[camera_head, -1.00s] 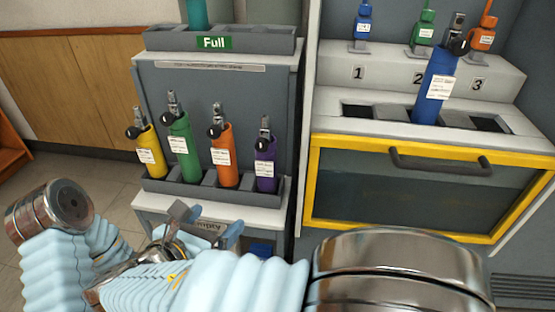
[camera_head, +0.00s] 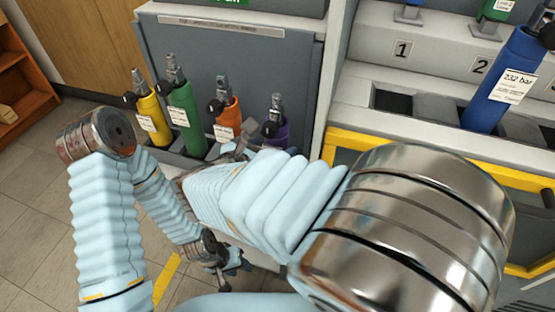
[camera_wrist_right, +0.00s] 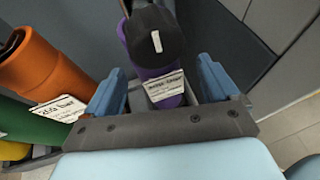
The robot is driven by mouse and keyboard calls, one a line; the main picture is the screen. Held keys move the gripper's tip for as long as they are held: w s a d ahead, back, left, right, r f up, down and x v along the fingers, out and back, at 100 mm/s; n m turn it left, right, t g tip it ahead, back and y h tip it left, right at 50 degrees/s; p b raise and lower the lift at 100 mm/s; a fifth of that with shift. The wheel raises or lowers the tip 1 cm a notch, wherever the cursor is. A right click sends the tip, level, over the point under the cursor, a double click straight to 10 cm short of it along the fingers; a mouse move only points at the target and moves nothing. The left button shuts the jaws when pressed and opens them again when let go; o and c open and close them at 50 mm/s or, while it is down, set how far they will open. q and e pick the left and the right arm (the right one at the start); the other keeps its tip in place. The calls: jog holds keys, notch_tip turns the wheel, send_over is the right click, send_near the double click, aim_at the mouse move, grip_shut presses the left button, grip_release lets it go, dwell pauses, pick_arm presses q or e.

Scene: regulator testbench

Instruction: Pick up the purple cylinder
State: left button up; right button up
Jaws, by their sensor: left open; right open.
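The purple cylinder (camera_head: 281,133) stands upright in the rack at the right end of a row, its lower part hidden by my right arm. In the right wrist view the purple cylinder (camera_wrist_right: 150,58) with its black knob and white label lies between the two blue fingers. My right gripper (camera_wrist_right: 160,88) is open around it, with a visible gap at the right finger. In the head view my right gripper (camera_head: 236,150) is mostly hidden behind its own arm, close to the cylinder's base. My left gripper (camera_head: 230,264) is open, low in front of the rack, and empty.
Orange (camera_head: 228,117), green (camera_head: 185,115) and yellow (camera_head: 150,115) cylinders stand left of the purple one. Open floor (camera_head: 45,215) lies at left.

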aim_at(274, 103)
jog(key=x, duration=0.5)
jog(key=shift+w+r, duration=0.15)
jog(key=shift+w, duration=0.3)
jog(key=c, duration=1.2)
notch_tip(274, 103, up, 10)
jog(key=shift+r+p, duration=0.1)
jog(key=shift+p, duration=0.65)
jog(key=shift+c, duration=0.2)
